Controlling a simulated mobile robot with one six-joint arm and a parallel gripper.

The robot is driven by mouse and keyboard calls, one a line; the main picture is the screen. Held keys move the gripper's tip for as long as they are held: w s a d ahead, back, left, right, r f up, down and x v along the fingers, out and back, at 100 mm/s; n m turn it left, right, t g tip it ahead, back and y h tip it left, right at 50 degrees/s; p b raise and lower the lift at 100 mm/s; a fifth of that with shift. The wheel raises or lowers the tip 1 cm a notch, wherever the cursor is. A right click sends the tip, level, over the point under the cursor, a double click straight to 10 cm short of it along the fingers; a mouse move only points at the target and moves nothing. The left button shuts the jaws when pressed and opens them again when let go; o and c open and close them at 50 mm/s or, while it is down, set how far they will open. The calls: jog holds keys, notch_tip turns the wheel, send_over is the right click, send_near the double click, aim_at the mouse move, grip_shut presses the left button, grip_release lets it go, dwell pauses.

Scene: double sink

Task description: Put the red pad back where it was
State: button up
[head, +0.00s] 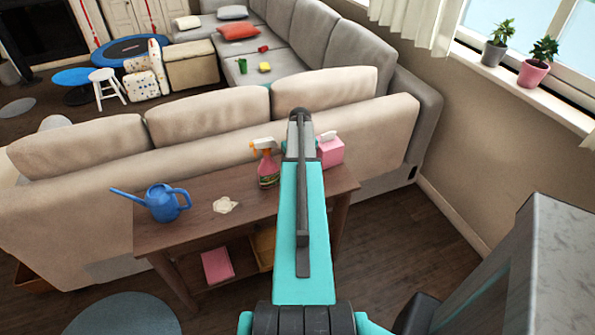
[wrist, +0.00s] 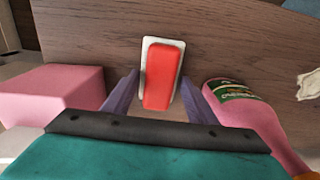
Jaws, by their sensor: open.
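The red pad (wrist: 160,78) shows in the wrist view as a red block with a white border or backing around it, over the wooden table (wrist: 255,50). My gripper (wrist: 160,80) is open, with one finger on each side of the pad's near part. I cannot tell whether the fingers touch it. In the head view my arm hides the pad and the fingertips. The table (head: 190,222) there stands behind the sofa back.
A pink tissue box (head: 330,151) and a pink spray bottle (head: 268,168) stand close on either side of my gripper. A crumpled white cloth (head: 225,205) and a blue watering can (head: 163,201) are farther left. A grey-topped cabinet (head: 560,255) stands at right.

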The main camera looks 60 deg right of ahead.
notch_tip(320, 180, up, 12)
jog(key=b, duration=0.2)
jog(key=shift+r, duration=0.15)
dwell(0.7)
jog(key=shift+s, duration=0.1)
dwell(0.4)
jog(key=shift+s+a, duration=0.1)
